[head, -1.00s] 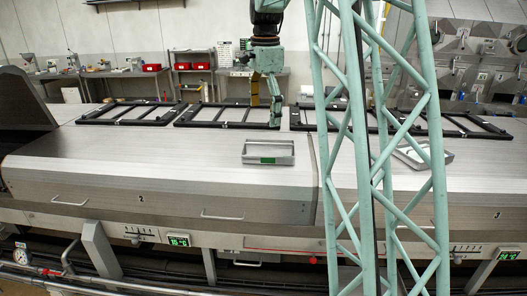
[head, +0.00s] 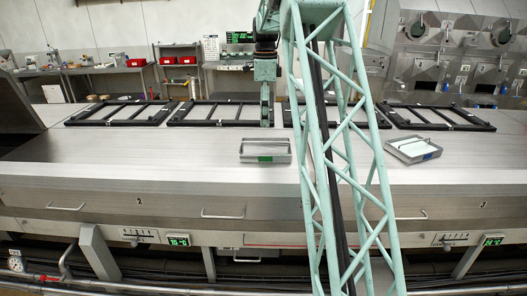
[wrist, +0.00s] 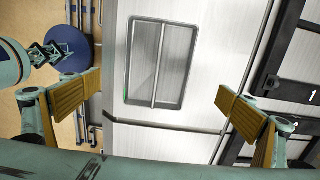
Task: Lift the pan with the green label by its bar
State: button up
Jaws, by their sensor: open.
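The pan with the green label (head: 281,158) is a shallow grey rectangular tray on the metal hood top, left of my lattice column in the head view. Its green label faces the front. In the wrist view the pan (wrist: 143,62) lies upper centre, with its thin bar (wrist: 156,62) running lengthwise across the middle. A sliver of green shows at its left edge. My gripper (head: 266,120) hangs above and behind the pan in the head view. In the wrist view its open, empty yellow-padded fingers (wrist: 158,103) are wide apart, to either side of the pan and clear of it.
A second pan with a blue label (head: 428,155) sits tilted in the picture, right of my column. Black frames (head: 117,113) line the back of the hood (head: 110,165). The hood top around the green-label pan is clear. Benches with red bins (head: 180,60) stand behind.

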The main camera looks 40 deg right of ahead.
dwell(0.3)
send_over(266, 153)
jog(key=shift+w+f+p, duration=0.15)
jog(key=shift+w+f, duration=0.05)
jog(key=shift+f, duration=1.95)
jog(key=shift+w+f+p, duration=0.15)
jog(key=shift+f, duration=2)
jog(key=shift+s+a+f+p, duration=0.15)
jog(key=shift+f+p, duration=0.1)
jog(key=shift+f, duration=0.65)
jog(key=shift+s+d+f+p, duration=0.15)
jog(key=shift+f+p, duration=0.1)
jog(key=shift+f, duration=1.4)
jog(key=shift+c, duration=0.4)
jog(key=c, duration=0.8)
